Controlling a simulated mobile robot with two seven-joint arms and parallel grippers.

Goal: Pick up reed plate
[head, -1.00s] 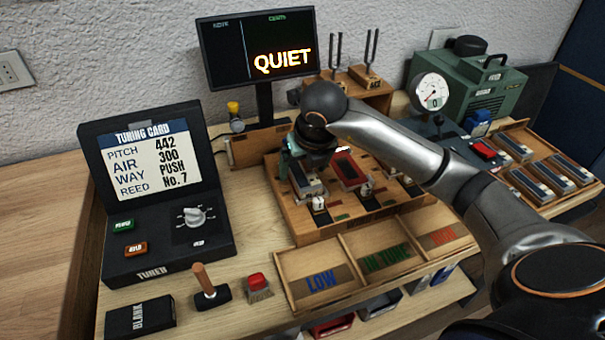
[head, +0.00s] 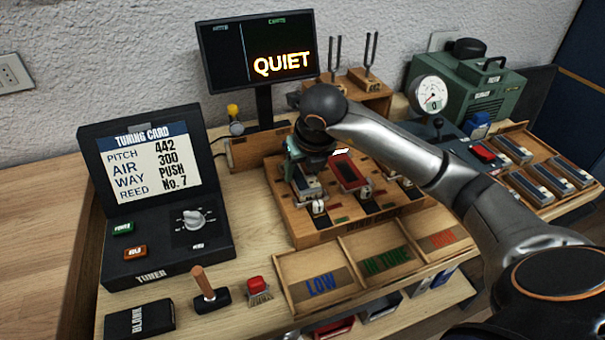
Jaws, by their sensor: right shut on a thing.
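My right gripper (head: 303,172) reaches over the left part of the wooden work board (head: 300,222). Its jaws are mostly hidden behind the wrist, and it points down. It is shut on a small grey block-like piece, which looks like the reed plate (head: 309,188), at the left station of the board. I cannot tell whether the piece is clear of the board. A red-framed dark piece (head: 347,172) sits to its right on the board. My left gripper is not in view.
Sorting bins marked LOW (head: 321,285), IN TUNE and a third label lie in front of the board. The tuner (head: 160,245) stands left. A tray of several grey blocks (head: 541,185) and a green machine with a gauge (head: 432,94) are right. Bare wood (head: 240,190) shows left of the board.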

